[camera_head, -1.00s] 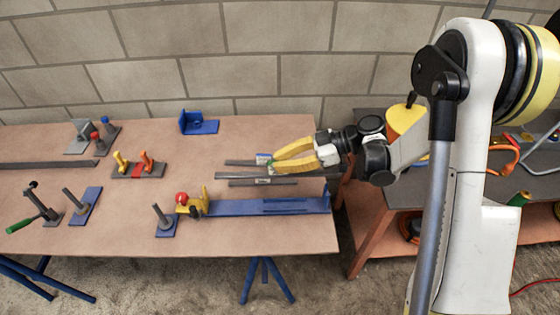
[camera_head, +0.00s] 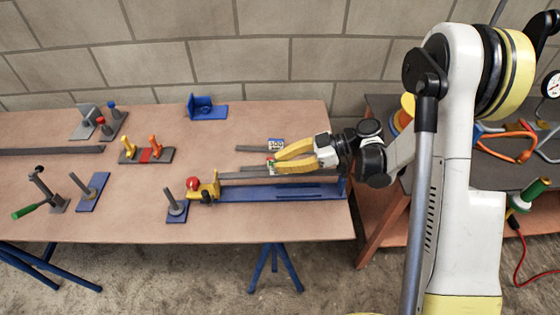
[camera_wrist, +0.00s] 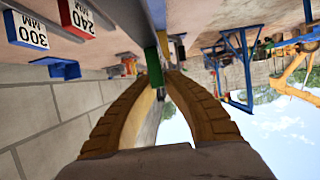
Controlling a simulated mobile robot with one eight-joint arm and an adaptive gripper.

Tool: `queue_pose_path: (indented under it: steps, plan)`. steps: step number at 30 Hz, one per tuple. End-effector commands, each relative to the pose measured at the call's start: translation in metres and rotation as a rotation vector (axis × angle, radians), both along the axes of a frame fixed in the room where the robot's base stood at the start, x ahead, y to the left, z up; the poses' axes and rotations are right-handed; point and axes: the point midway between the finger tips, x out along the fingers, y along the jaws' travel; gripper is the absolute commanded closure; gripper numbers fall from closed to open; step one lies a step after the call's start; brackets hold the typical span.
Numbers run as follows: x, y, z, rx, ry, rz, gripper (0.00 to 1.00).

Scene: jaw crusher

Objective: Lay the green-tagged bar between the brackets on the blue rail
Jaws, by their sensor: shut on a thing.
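My gripper (camera_head: 273,161) is shut on a grey bar (camera_head: 240,176), with the fingers around its middle. In the wrist view the fingertips (camera_wrist: 160,72) pinch a green part (camera_wrist: 153,66), which looks like the bar's green tag. The bar runs roughly parallel to the blue rail (camera_head: 280,193), at its far edge in the head view; I cannot tell whether it touches anything. A yellow bracket (camera_head: 211,189) with a red knob stands at the rail's left end, and a blue upright bracket (camera_head: 343,184) at its right end. The fingers hide part of the bar.
Just behind my gripper lie a bar with a blue 300 MM tag (camera_wrist: 27,33) and one with a red 240 MM tag (camera_wrist: 77,18). A blue plate with a post (camera_head: 176,211) stands left of the rail. An orange-handled fixture (camera_head: 147,154) stands farther left.

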Motion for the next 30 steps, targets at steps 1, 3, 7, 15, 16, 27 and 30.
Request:
queue_pose_path:
  steps: [1, 3, 7, 15, 16, 27, 30]
  plan:
    - [0.000, 0.000, 0.000, 0.002, 0.001, 0.000, 1.00]
    - [0.000, 0.000, 0.001, 0.004, 0.006, -0.001, 1.00]
    - [0.001, -0.001, 0.001, 0.014, 0.027, -0.005, 1.00]
    - [0.000, -0.001, -0.023, 0.014, 0.025, -0.004, 1.00]
    - [0.000, -0.001, -0.027, 0.014, 0.025, -0.004, 1.00]
    - [0.000, -0.001, -0.055, 0.013, 0.025, -0.004, 1.00]
    - [0.000, -0.002, -0.056, 0.013, 0.025, -0.005, 1.00]
